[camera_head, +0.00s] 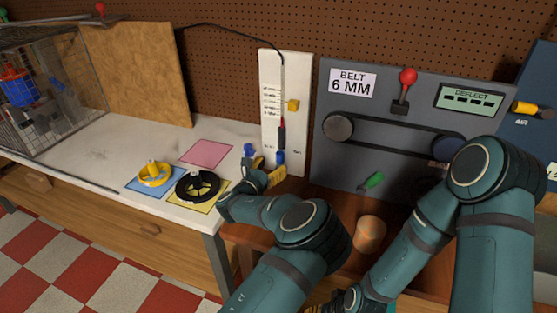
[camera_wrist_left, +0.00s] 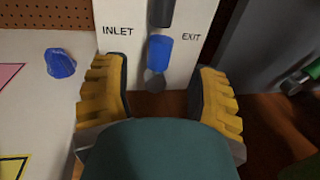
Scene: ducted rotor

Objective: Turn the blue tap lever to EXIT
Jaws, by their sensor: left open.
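The blue tap lever (camera_wrist_left: 159,52) is on the white panel (camera_wrist_left: 190,15), between the printed words INLET on the left and EXIT on the right. It stands nearly upright, below a dark cylinder and above a grey round end. In the head view the lever (camera_head: 281,157) shows low on the panel. My left gripper (camera_wrist_left: 160,95) is open, with one yellow-padded finger on each side of the lever's line; neither appears to touch it. It also shows in the head view (camera_head: 266,173), just left of the lever. My right gripper (camera_head: 345,301) is partly cut off at the bottom edge.
A small blue piece (camera_wrist_left: 60,63) stands on the white bench left of the gripper. A black ring rotor (camera_head: 198,186) and a yellow ring (camera_head: 154,174) lie on coloured squares. A grey belt panel (camera_head: 340,165), green-handled tool (camera_head: 373,180) and orange cup (camera_head: 369,233) are to the right.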

